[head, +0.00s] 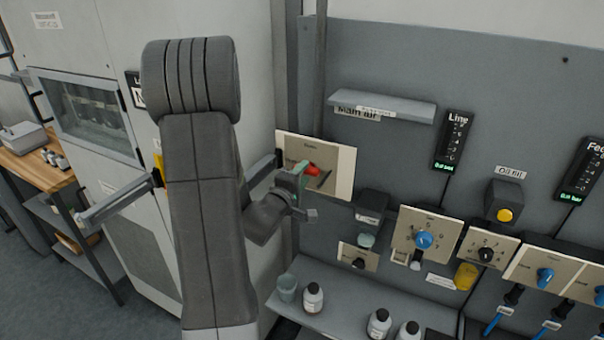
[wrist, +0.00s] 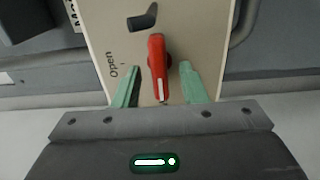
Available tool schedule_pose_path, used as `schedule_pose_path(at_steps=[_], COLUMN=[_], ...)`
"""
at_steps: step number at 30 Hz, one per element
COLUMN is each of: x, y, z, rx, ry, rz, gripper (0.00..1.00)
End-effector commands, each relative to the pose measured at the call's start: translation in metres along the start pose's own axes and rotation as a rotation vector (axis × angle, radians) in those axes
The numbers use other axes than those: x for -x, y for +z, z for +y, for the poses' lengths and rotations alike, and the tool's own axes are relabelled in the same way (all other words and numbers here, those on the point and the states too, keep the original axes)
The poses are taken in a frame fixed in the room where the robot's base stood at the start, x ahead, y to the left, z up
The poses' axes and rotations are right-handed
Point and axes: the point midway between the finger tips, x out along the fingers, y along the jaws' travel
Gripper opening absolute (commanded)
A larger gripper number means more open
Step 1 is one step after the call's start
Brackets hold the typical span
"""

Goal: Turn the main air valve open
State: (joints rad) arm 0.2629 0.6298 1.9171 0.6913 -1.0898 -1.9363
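The main air valve has a red lever handle (wrist: 157,65) with a white stripe, on a beige plate (wrist: 105,30). In the wrist view the handle lies nearly along the view's vertical, and "Open" is printed to its left. In the head view the red handle (head: 313,170) shows on its plate (head: 343,180), below a partly covered "Main air" label (head: 357,112). My gripper (wrist: 158,72) is open, its green fingers on either side of the handle with gaps visible. In the head view my gripper (head: 301,178) is in front of the plate, partly covering it.
A dark peg (wrist: 143,18) stands out from the plate beyond the handle. A small shelf (head: 385,105) juts out above the valve. To the right are a blue knob (head: 424,240) and a yellow button (head: 504,215). A lower ledge holds bottles (head: 313,298).

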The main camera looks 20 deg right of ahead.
Motion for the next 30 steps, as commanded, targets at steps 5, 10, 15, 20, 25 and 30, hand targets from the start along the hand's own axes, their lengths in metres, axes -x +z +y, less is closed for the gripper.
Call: schedule_pose_path(at_steps=[5, 10, 15, 20, 25, 30], x=[-0.0007, -0.0005, -0.0004, -0.0003, -0.0002, -0.0002], y=[0.0000, 0.0000, 0.0001, 0.0001, 0.0002, 0.0003], z=[-0.0001, -0.0001, -0.0001, -0.0006, -0.0016, -0.0035], rx=[0.000, 0.000, 0.000, -0.007, -0.051, -0.148], ry=[0.000, 0.000, 0.000, 0.000, 0.002, 0.001], rz=[0.000, 0.000, 0.000, 0.000, -0.001, -0.001], gripper=[0.38, 0.20, 0.00, 0.00, 0.00, 0.00])
